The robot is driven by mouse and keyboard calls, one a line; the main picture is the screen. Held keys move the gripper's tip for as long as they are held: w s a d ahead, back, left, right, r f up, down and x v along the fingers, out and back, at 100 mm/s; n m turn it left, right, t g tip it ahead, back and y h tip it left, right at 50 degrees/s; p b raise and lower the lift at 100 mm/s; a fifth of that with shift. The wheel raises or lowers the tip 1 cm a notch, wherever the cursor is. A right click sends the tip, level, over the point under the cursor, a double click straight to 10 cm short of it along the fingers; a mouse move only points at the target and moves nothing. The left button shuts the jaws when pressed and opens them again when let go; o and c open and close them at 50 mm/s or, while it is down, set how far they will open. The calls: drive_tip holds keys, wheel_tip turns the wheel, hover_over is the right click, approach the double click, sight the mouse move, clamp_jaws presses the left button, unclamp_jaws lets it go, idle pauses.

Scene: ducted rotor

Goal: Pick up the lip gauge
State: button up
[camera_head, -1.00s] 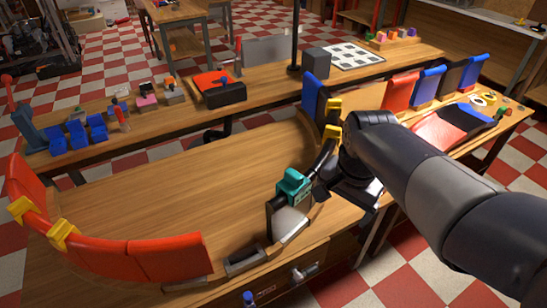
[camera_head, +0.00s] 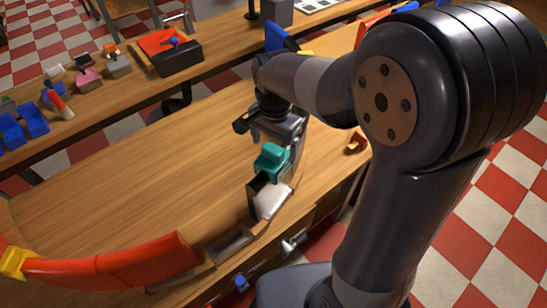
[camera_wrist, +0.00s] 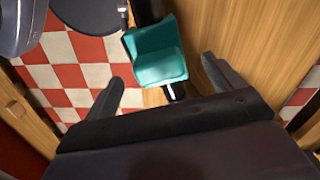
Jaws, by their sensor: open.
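A teal block, which I take to be the lip gauge (camera_head: 271,160), sits on the upper edge of a grey plate-like piece (camera_head: 270,197) at the rim of the curved wooden bench. My gripper (camera_head: 272,136) is just behind and above it in the head view. In the wrist view the teal gauge (camera_wrist: 157,55) shows ahead of and between the two dark, spread fingers of my gripper (camera_wrist: 161,76). The gripper is open and holds nothing. I cannot tell whether a finger touches the gauge. My arm hides part of the rim behind it.
Red curved segments (camera_head: 125,262) with a yellow clamp (camera_head: 15,262) line the rim at the lower left. A back bench carries blue pieces (camera_head: 33,120) and a black-and-red box (camera_head: 172,52). The middle of the curved bench (camera_head: 130,180) is bare.

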sight(274, 158)
drive_tip(key=shift+s+a+f+p, duration=0.1)
drive_tip(key=shift+s+f+p, duration=0.1)
drive_tip(key=shift+f, duration=1)
drive_tip(key=shift+s+a+f+p, duration=0.1)
drive_tip(key=shift+s+f+p, duration=0.05)
drive_tip(key=shift+f, duration=1)
drive_tip(key=shift+d, duration=0.1)
drive_tip(key=shift+c, duration=0.6)
drive_tip(key=c, duration=1.1)
wheel_tip(274, 158, up, 10)
drive_tip(key=shift+f, duration=0.1)
drive_tip(key=shift+r+p, duration=1.9)
drive_tip(key=shift+r, duration=0.75)
